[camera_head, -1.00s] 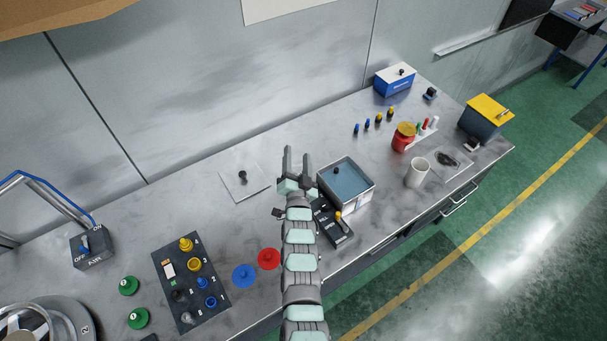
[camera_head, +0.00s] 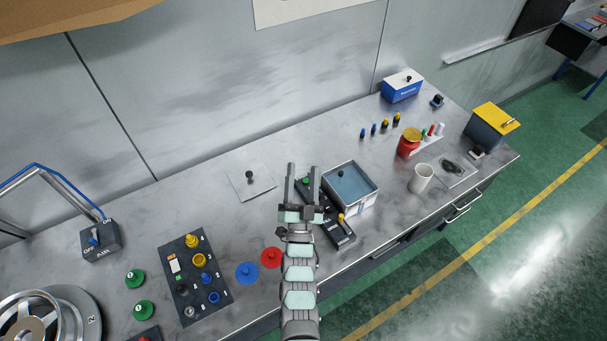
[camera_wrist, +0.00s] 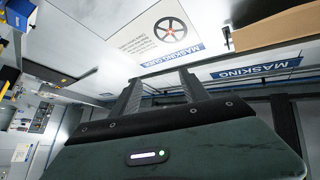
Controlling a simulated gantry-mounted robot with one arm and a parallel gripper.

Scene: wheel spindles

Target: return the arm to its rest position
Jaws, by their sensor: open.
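My gripper (camera_head: 302,180) is open and empty, above the middle of the grey workbench (camera_head: 130,205) in the head view. Its two fingers point toward the back wall, and my arm extends from the bottom edge of the picture. In the wrist view, the fingers (camera_wrist: 160,90) stand apart with nothing between them. That view faces a wall with a masking guide sign (camera_wrist: 158,30). A dark panel with a yellow-handled switch (camera_head: 340,222) is partly hidden by my gripper.
Red (camera_head: 271,257) and blue discs (camera_head: 246,273) and a dark tray of knobs (camera_head: 195,277) lie left of my arm. A white mug (camera_head: 421,178) stands further right.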

